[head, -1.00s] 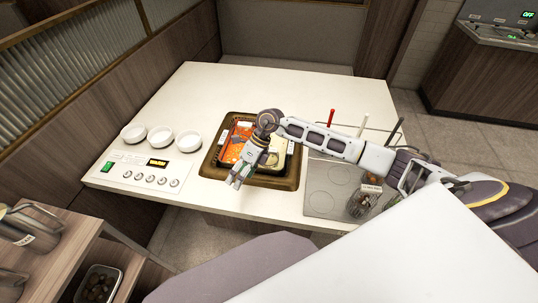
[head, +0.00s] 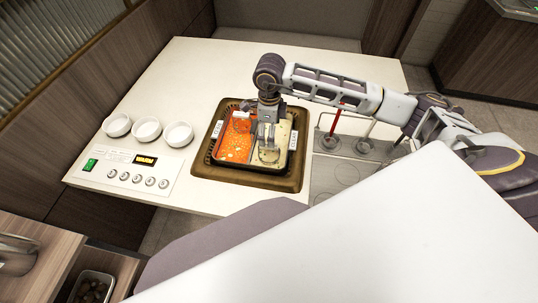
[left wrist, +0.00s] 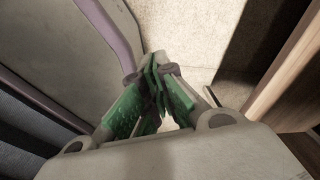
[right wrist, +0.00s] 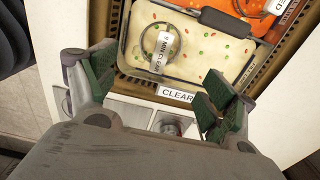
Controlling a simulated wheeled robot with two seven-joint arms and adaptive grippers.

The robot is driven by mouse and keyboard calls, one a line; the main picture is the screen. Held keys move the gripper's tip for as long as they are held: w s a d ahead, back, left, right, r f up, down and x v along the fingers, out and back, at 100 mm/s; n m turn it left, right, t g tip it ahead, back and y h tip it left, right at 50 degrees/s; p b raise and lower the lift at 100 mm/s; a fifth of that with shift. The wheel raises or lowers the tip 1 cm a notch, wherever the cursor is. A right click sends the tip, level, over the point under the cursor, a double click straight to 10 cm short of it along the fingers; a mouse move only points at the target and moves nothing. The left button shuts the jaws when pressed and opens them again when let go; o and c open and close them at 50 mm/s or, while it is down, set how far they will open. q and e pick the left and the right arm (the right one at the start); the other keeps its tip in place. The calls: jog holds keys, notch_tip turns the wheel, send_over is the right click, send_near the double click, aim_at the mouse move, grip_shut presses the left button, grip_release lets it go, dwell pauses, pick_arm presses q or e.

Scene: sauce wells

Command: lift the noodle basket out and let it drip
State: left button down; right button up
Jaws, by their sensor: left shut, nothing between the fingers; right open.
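In the right wrist view a round wire basket with a white tag (right wrist: 157,48) sits in the pale broth of the divided pot (right wrist: 192,72). Its tag is hard to read, and a "CLEAR" label (right wrist: 177,95) is on the near rim. My right gripper (right wrist: 158,72) is open above the near edge of this side, with nothing between its fingers. In the head view my right gripper (head: 268,132) points down over the pale half and partly hides the basket. In the left wrist view my left gripper (left wrist: 156,72) is shut and empty, away from the pot.
Another wire ring (right wrist: 240,8) shows in the orange half. Three white bowls (head: 148,130) stand left of the pot, behind a control panel (head: 125,172). A red upright handle (head: 336,118) stands on the right. Bare white counter (head: 230,70) lies beyond the pot.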

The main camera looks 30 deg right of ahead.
pick_arm(q)
jog(key=shift+w, duration=0.1)
pick_arm(e)
jog(key=shift+s+r, duration=0.1)
jog(key=shift+s, duration=0.05)
jog(key=shift+f, duration=0.8)
send_over(269, 155)
jog(key=f, duration=0.6)
jog(key=shift+w+d+f, duration=0.1)
jog(key=shift+w+d, duration=0.1)
jog(key=shift+f, duration=0.4)
pick_arm(q)
jog(key=shift+s+d+r, duration=0.1)
jog(key=shift+s+r, duration=0.05)
jog(key=shift+s, duration=0.3)
jog(key=shift+w, duration=0.1)
